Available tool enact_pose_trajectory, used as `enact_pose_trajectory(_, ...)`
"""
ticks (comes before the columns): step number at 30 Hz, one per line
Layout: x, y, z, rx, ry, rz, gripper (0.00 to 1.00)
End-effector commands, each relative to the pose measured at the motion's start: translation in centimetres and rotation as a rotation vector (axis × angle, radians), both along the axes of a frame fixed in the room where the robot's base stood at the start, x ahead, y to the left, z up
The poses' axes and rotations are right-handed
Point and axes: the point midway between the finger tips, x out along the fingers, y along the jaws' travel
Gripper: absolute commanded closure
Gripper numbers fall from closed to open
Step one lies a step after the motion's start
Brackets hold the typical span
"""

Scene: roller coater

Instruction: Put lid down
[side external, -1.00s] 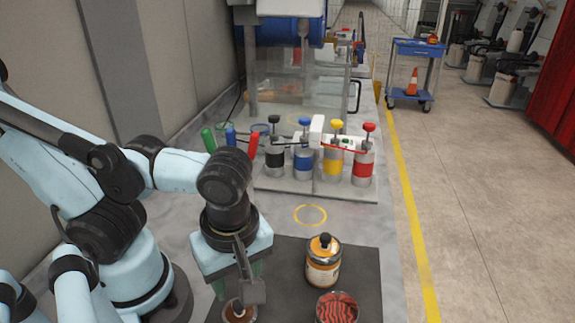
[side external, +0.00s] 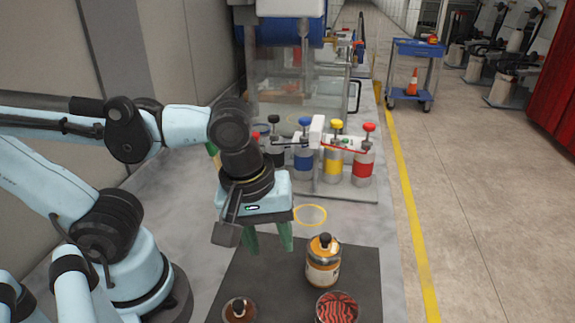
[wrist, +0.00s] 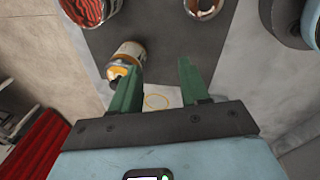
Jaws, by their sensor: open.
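A round brown lid with a knob (side external: 239,311) lies on the dark mat (side external: 272,268) near the bottom edge of the side view; it also shows at the top of the wrist view (wrist: 204,7), partly cut off. My gripper (side external: 268,249) is open and empty, raised above the mat and apart from the lid. Its two green fingers stand apart in the wrist view (wrist: 158,77). A jar with an orange top and black knob (side external: 323,265) stands upright on the mat, right of the fingers. A container with red-striped contents (side external: 337,309) stands in front of that jar.
A rack of pump bottles, black, blue, yellow and red (side external: 362,165), stands behind the mat. A yellow ring (side external: 325,214) is marked on the bench between rack and mat. A clear-walled machine (side external: 285,95) stands farther back. The mat between lid and jar is clear.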

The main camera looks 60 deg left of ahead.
Motion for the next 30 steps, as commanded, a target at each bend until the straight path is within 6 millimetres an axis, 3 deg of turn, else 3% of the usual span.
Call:
enact_pose_trajectory(9, 5.6, 4.4, 0.1, 0.127, -0.255, -0.492, 0.55)
enact_pose_trajectory(15, 8.0, 7.5, 0.7, 0.297, -0.373, -0.744, 0.55)
enact_pose_trajectory(21, 8.9, 9.2, 1.1, 0.403, -0.414, -0.869, 0.55)
enact_pose_trajectory(30, 9.1, 9.3, 1.1, 0.418, -0.419, -0.888, 0.55)
